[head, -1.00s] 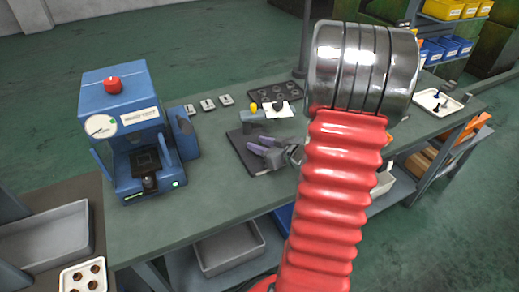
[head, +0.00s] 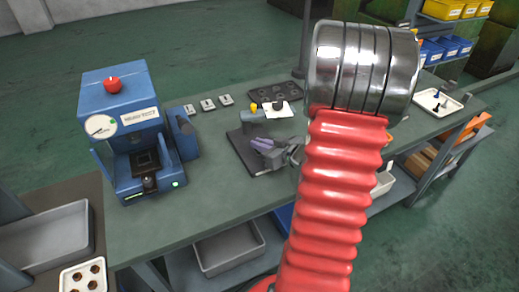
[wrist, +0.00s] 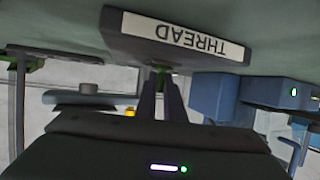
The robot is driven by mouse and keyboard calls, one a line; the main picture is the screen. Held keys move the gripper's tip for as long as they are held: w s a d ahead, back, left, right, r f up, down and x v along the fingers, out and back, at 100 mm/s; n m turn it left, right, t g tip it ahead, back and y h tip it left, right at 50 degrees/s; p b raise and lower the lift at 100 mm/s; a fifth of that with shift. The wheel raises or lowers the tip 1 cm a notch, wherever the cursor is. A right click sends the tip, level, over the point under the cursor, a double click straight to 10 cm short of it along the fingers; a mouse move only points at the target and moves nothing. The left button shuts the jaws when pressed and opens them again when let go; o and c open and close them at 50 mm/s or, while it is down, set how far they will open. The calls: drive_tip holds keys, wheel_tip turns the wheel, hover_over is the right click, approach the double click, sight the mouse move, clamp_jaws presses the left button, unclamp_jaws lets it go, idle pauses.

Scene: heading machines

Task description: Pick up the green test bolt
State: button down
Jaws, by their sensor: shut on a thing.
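My gripper (head: 255,142) is low over a dark plate (head: 238,148) on the grey-green bench in the head view. In the wrist view, which is upside down, my gripper (wrist: 161,76) has its two dark fingers close together. A small bit of green, the green test bolt (wrist: 160,70), shows between the fingertips, and they are shut on it. Most of the bolt is hidden by the fingers. A dark block with a THREAD label (wrist: 180,37) is right by the fingertips. I cannot make out the bolt in the head view.
A blue machine with a red knob (head: 133,130) stands on the bench at left. A yellow-knobbed device (head: 252,114), a white card (head: 281,111) and a dark tray with round holes (head: 275,92) lie behind my gripper. A white tray (head: 438,102) is at far right.

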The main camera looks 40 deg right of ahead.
idle(0.3)
drive_tip(key=shift+r, duration=5.05)
drive_tip(key=shift+w+a, duration=0.1)
